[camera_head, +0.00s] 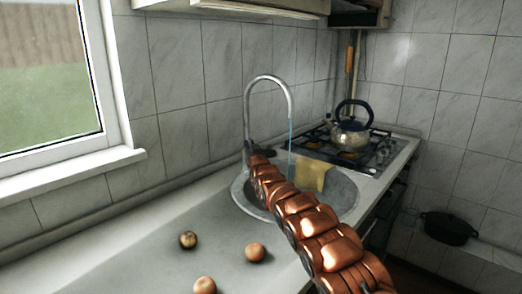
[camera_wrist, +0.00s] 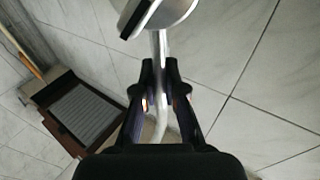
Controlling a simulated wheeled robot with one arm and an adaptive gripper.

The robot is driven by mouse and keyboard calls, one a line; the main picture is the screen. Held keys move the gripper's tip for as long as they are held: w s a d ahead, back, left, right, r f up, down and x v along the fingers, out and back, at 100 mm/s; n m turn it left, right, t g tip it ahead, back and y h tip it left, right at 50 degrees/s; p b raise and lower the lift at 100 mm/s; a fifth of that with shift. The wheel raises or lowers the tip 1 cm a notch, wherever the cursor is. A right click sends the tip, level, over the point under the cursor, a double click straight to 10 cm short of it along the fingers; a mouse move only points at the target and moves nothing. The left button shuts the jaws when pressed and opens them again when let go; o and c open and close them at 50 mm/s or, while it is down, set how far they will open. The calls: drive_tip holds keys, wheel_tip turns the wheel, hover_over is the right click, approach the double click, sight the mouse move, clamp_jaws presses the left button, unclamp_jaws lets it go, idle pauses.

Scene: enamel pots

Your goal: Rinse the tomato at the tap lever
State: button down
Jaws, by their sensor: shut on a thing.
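The tap (camera_head: 268,80) is a curved silver spout at the back of the round sink (camera_head: 345,190). A thin blue stream of water (camera_head: 290,135) falls from its end. My gripper (camera_head: 255,150) is at the tap's base, partly hidden by my arm. In the wrist view my gripper (camera_wrist: 160,68) is shut on part of the tap (camera_wrist: 160,45), apparently the lever, which is mostly hidden between the fingers. Three round orange-brown items, possibly tomatoes, lie on the counter: one (camera_head: 188,239) at left, one (camera_head: 256,252) at right, one (camera_head: 205,285) in front.
A yellow cloth (camera_head: 313,175) hangs at the sink's back right. A kettle (camera_head: 350,132) stands on the stove (camera_head: 345,150) beyond. My arm crosses over the sink. A dark pot (camera_head: 449,228) is at the right. The counter (camera_head: 110,255) is clear at left.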

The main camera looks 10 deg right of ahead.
drive_tip(key=c, duration=1.2)
unclamp_jaws()
drive_tip(key=shift+s+d, duration=0.1)
drive_tip(key=shift+s, duration=0.95)
drive_tip(key=shift+s+d+f, duration=0.2)
drive_tip(key=shift+s+f, duration=0.05)
drive_tip(key=shift+s, duration=1.35)
drive_tip(key=shift+s+d+f, duration=0.2)
drive_tip(key=shift+s, duration=1.45)
drive_tip(key=shift+s+d+f, duration=0.2)
drive_tip(key=shift+s+f, duration=0.05)
drive_tip(key=shift+s, duration=1.35)
